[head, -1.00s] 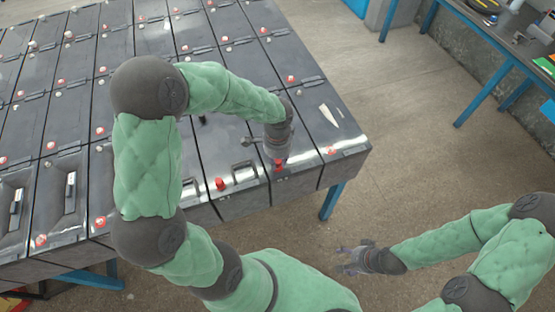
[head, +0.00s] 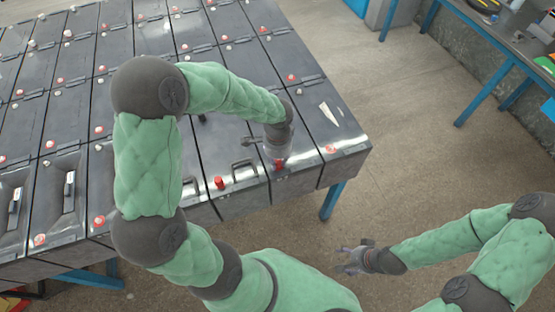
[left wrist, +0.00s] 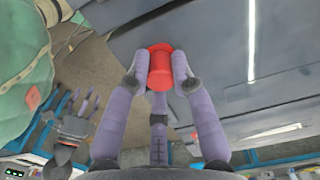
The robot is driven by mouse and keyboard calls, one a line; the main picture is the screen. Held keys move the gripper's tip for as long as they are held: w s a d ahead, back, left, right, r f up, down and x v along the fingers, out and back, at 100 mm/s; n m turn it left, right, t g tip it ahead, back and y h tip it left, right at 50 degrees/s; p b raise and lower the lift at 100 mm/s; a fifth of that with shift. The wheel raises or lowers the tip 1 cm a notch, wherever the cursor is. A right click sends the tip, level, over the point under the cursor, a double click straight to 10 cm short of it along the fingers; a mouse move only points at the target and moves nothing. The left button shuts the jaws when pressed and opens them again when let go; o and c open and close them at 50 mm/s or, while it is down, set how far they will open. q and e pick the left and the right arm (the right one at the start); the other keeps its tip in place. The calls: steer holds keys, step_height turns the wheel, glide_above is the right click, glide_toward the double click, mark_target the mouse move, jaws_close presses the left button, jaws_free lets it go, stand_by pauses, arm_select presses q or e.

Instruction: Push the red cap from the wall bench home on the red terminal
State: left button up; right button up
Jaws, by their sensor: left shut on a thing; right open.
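My left gripper (head: 279,160) points down at the near edge of the battery rows. It is shut on the red cap (left wrist: 160,68), which sits between its fingers in the left wrist view. In the head view the cap (head: 279,165) shows just below the fingertips, at the front of a battery top. The terminal under the cap is hidden, so I cannot tell how far down the cap sits. My right gripper (head: 352,260) is open and empty, off to the right over the floor.
Another red cap (head: 219,183) stands on the battery to the left. A red terminal (head: 330,148) shows on the corner battery to the right. A wall bench (head: 487,38) with blue legs stands at the upper right. Floor is clear between bench and batteries.

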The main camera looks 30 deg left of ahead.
arm_select(q)
steer(key=shift+f, duration=0.1)
steer(key=o, duration=1.3)
steer(key=shift+r+p, duration=2.75)
steer(key=shift+r, duration=0.8)
